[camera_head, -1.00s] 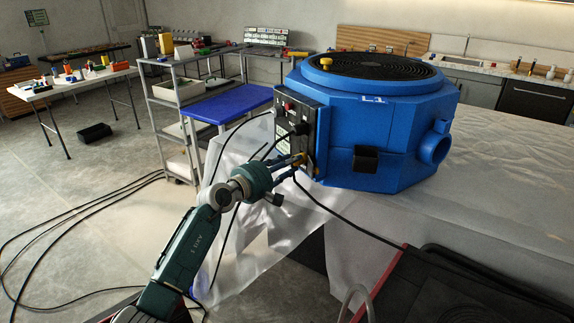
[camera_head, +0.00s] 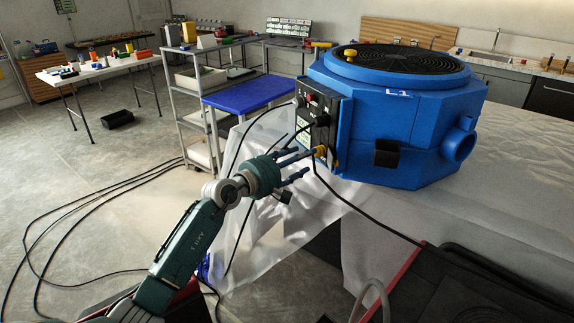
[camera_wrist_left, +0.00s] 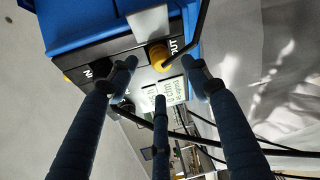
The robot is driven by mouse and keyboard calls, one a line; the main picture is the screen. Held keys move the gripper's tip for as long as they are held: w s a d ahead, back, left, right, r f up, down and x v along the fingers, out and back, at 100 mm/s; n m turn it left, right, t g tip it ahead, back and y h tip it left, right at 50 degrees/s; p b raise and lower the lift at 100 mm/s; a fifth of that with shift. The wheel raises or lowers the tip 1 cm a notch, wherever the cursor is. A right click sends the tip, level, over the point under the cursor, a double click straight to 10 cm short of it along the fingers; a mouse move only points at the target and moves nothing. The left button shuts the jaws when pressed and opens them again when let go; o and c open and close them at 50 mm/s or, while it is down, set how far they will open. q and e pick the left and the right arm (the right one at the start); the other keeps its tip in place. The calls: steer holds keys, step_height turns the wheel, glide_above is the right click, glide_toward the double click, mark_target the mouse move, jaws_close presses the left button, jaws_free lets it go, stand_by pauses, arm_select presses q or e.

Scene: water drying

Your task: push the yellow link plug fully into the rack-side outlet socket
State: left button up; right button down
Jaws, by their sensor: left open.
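The blue machine (camera_head: 415,125) stands on the sheet-covered table, with a dark control panel (camera_head: 312,122) on its left side. The yellow plug (camera_head: 320,151) sits at the lower part of this panel. In the left wrist view the yellow plug (camera_wrist_left: 158,56) is at the socket marked OUT, a dark cable beside it; I cannot tell how deep it sits. My left gripper (camera_head: 307,162) is open and empty, its fingers spread just short of the plug and pointing at the panel. In the left wrist view the fingers (camera_wrist_left: 160,72) are apart from the plug. My right gripper is out of view.
A black connector (camera_wrist_left: 101,72) sits at the socket marked IN. Black cables hang from the panel and pass close to my left arm.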

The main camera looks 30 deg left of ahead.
arm_select(q)
steer(key=v, duration=0.7)
steer(key=shift+s, duration=0.25)
steer(key=shift+r, duration=0.1)
